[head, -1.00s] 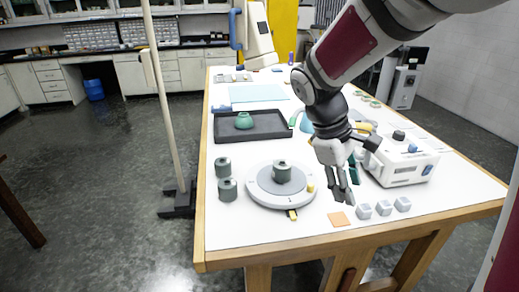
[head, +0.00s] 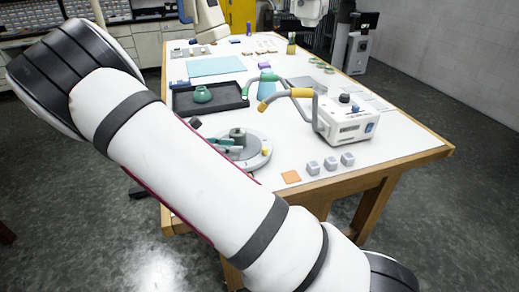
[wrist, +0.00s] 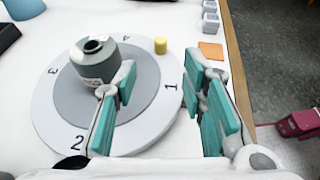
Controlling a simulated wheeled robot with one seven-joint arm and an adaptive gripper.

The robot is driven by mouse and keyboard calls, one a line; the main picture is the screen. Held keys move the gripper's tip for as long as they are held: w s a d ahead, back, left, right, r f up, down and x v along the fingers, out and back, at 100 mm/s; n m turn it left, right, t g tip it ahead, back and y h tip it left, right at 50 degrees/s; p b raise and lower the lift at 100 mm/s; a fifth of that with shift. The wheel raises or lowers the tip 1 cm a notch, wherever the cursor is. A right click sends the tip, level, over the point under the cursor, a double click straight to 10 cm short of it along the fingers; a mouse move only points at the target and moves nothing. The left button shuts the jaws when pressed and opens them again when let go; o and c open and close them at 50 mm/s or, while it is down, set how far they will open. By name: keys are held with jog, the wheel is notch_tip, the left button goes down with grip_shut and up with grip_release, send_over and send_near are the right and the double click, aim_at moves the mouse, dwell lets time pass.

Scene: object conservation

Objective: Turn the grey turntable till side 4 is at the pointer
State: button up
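The grey turntable (head: 263,158) stands on the white table. In the wrist view its pale ring (wrist: 150,130) shows side 1 at right, 4 at top, 3 at left and 2 at bottom. A grey-green pot (wrist: 98,62) stands on its inner disc, and a yellow peg (wrist: 160,46) stands on the ring between 1 and 4. My gripper (wrist: 159,70) is open, its teal-padded fingers apart. One finger is over the turntable, the other near its outer edge. The peg shows just beyond the gap. The pointer cannot be made out.
A white device (head: 347,128) stands right of the turntable. Several grey cubes (head: 330,163) and an orange square (head: 291,177) lie near the front edge. My arm covers the table's left front.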

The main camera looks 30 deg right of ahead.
aim_at(264, 148)
jog(key=x, duration=1.3)
jog(key=shift+s, duration=0.1)
jog(key=shift+c, duration=0.6)
grip_shut()
jog(key=shift+a, duration=0.1)
